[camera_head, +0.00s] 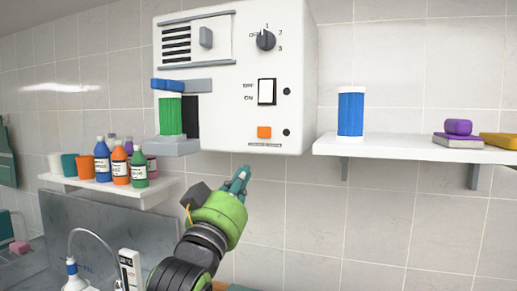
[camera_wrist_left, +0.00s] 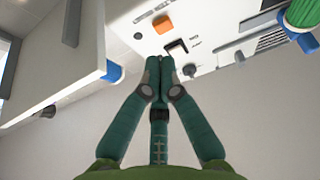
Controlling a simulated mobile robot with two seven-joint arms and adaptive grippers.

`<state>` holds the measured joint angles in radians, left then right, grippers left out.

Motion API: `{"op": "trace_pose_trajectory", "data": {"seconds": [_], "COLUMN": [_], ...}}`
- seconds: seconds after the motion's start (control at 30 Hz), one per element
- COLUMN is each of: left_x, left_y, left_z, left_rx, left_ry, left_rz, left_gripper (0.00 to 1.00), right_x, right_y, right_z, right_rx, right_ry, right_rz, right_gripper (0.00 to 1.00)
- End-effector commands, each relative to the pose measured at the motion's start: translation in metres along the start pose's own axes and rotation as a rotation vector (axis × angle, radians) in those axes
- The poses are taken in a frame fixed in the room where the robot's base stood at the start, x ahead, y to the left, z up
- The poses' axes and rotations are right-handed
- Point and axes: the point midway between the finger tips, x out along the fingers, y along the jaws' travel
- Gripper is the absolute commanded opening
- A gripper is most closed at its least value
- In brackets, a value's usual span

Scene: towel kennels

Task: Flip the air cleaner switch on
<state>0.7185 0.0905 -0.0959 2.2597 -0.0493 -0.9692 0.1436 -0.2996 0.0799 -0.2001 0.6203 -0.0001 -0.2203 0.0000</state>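The air cleaner (camera_head: 222,100) is a white box on the tiled wall. Its switch (camera_head: 267,91) is a white rocker in a black frame, labelled OFF above and ON below; I cannot tell which side is pressed in. An orange button (camera_head: 264,132) sits below it and a dark dial (camera_head: 266,40) above. My left gripper (camera_head: 240,178) is below the box, fingers pointing up, apart from the switch. In the left wrist view the fingertips (camera_wrist_left: 160,66) are together and empty, and the switch (camera_wrist_left: 176,47) appears just beyond them. My right gripper is not in view.
A white shelf (camera_head: 400,150) with a blue filter (camera_head: 350,112) and sponges (camera_head: 457,140) stands right of the box. A green filter (camera_head: 170,115) sits at the box's left side. A lower shelf (camera_head: 95,186) holds several bottles.

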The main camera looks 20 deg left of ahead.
Motion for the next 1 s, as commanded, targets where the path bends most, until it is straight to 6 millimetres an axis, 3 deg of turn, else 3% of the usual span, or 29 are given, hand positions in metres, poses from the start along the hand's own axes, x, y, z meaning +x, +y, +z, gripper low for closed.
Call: {"op": "trace_pose_trajectory", "data": {"seconds": [0.03,0.1,0.23,0.73,1.0], "left_x": [0.004,0.007,0.009,0.014,0.060], "left_y": [0.000,0.000,0.000,0.000,0.000], "left_z": [-0.027,-0.054,-0.082,-0.092,-0.105], "left_rx": [-0.003,-0.007,-0.012,-0.013,-0.013], "left_ry": [0.064,0.127,0.194,0.211,0.207], "left_rz": [0.000,0.001,0.002,0.003,0.003], "left_gripper": [0.00,0.00,0.00,0.00,0.00], "right_x": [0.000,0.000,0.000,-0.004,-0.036], "right_y": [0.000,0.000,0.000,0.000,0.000], "right_z": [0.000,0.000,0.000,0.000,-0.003], "right_rx": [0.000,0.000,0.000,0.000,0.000], "right_ry": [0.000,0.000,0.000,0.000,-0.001], "right_rz": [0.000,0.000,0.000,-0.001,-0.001], "right_gripper": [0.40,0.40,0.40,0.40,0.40]}}
